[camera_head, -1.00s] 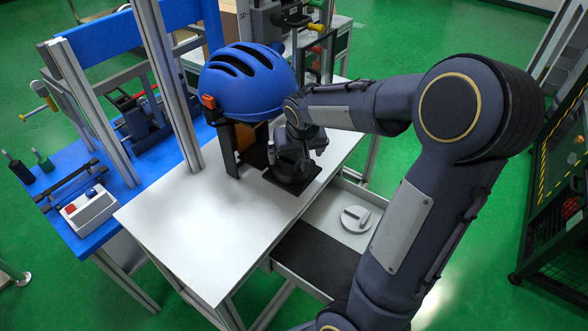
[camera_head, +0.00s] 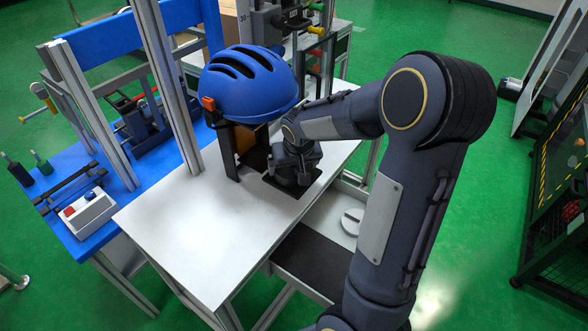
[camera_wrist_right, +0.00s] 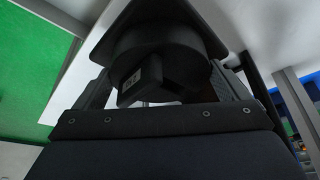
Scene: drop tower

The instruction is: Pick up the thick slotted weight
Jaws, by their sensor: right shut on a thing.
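The thick slotted weight (camera_wrist_right: 150,52) is a dark round block with a small pale label, seen close up in the right wrist view. My right gripper (camera_wrist_right: 165,75) is shut on it, with a finger on each side. In the head view my right gripper (camera_head: 296,160) points down over a black square plate (camera_head: 314,188) on the white table, below and right of the blue helmet. There the gripper hides most of the weight, and I cannot tell whether it touches the plate. My left gripper is not in view.
The blue helmet (camera_head: 248,84) sits on a stand close left of my right gripper. An open drawer (camera_head: 325,236) under the table holds a pale slotted disc (camera_head: 351,221). The front left of the white table (camera_head: 190,235) is clear. A metal-framed blue bench (camera_head: 125,210) stands left.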

